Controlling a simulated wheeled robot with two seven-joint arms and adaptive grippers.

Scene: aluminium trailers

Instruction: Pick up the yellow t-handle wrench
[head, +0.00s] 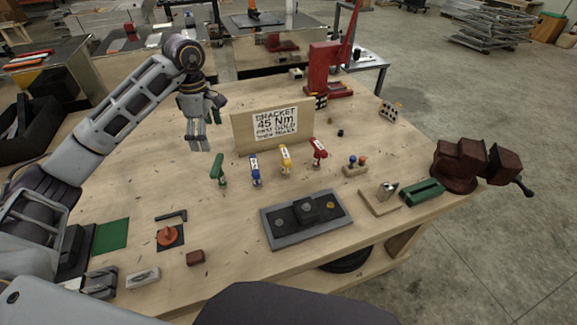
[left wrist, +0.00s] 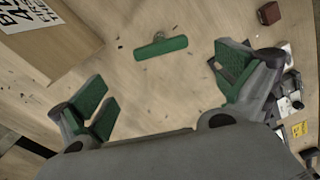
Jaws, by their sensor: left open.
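The yellow t-handle wrench (head: 286,158) stands upright on the wooden workbench in the head view, in a row between a blue one (head: 256,170) and a red one (head: 319,152). A green one (head: 218,171) stands at the row's left end. My left gripper (head: 199,143) hangs above the bench, behind and left of the row, apart from the yellow wrench. In the left wrist view its green-padded fingers (left wrist: 165,85) are spread and empty. A green handle (left wrist: 160,47) lies beyond them there; the yellow wrench is not in that view. My right gripper is not in view.
A wooden block with a sign (head: 272,125) stands behind the row. A dark tray (head: 302,217) lies in front of it. A red press (head: 325,75) stands behind and a dark red vise (head: 465,165) at right. Bare bench (head: 195,195) lies left of the green wrench.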

